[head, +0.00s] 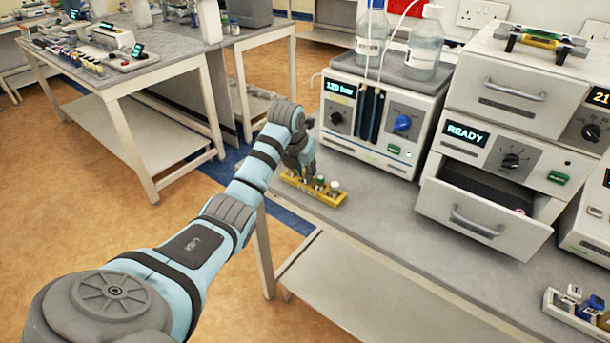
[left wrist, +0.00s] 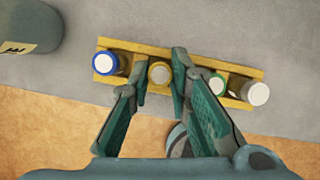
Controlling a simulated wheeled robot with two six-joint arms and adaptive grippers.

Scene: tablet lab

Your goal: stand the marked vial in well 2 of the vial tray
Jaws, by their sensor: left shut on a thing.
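A yellow rack (head: 322,196) with several capped vials stands near the left end of the bench. The left wrist view shows it from above (left wrist: 120,46), with a blue-capped vial (left wrist: 105,63), a gold-capped vial (left wrist: 160,72), a green-capped vial (left wrist: 217,84) and a white-capped vial (left wrist: 256,93). My left gripper (left wrist: 160,75) is shut on the gold-capped vial, one finger on each side, at the rack. In the head view my left gripper (head: 303,163) is over the rack and hides part of it. I cannot make out a mark or well numbers. My right gripper is out of view.
A white tray (head: 553,311) with several vials sits at the bench's right front. A pump unit (head: 385,125) with bottles stands behind the yellow rack. An open drawer (head: 485,222) of the READY unit juts over the bench. Bare bench (head: 385,235) lies between.

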